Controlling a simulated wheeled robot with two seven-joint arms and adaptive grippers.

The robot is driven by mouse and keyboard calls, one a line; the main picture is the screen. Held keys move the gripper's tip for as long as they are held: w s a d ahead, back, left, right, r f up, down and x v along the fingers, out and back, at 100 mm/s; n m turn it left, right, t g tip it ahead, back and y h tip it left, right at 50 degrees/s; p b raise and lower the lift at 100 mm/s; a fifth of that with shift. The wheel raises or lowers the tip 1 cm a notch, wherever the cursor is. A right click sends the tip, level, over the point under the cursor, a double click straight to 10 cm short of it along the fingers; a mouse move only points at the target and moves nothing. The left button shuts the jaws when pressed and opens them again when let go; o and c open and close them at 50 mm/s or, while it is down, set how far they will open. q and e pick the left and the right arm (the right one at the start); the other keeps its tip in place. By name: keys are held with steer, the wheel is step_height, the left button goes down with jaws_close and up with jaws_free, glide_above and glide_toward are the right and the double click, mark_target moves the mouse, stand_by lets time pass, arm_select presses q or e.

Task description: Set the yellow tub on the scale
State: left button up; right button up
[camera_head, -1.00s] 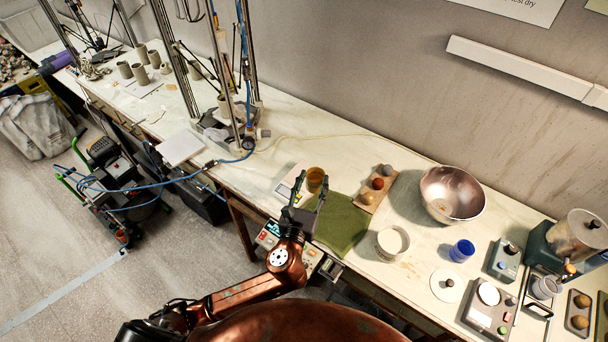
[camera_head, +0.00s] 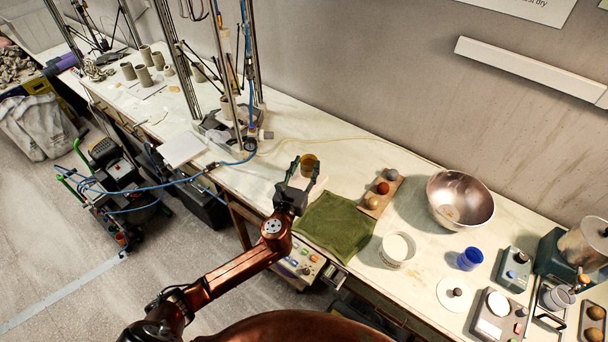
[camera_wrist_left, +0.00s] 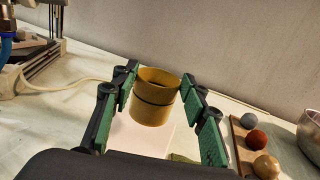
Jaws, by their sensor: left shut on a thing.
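The yellow tub (camera_head: 308,162) is a small ochre cylinder at the back of the worktop's near-middle part. My left gripper (camera_head: 306,168) is shut on it, with a green-padded finger on each side. In the left wrist view the tub (camera_wrist_left: 154,98) is upright between the fingers. A flat white plate, which looks like the scale (camera_wrist_left: 138,136), lies below and on the near side of the tub. My gripper hides much of it in the head view. I cannot tell whether the tub touches it. My right gripper is not in view.
A green cloth (camera_head: 335,225) lies right of the gripper. Beyond it are a wooden block with balls (camera_head: 372,201), a white tub (camera_head: 397,249), a metal bowl (camera_head: 459,199) and a blue cup (camera_head: 469,258). A metal-framed stand (camera_head: 235,115) rises to the left.

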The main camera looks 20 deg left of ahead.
mark_target(304, 173)
arm_select(q)
steer(key=shift+w+a+f, duration=0.2)
steer(key=shift+f, duration=0.2)
steer(key=f, duration=0.2)
steer(key=f+b, duration=0.1)
steer(key=shift+w+a+f+b, duration=0.15)
steer(key=shift+w+f+b, duration=0.05)
steer(key=shift+f+b, duration=0.15)
steer(key=shift+r, duration=0.1)
steer(key=o, duration=1.2)
steer(key=shift+c, duration=0.2)
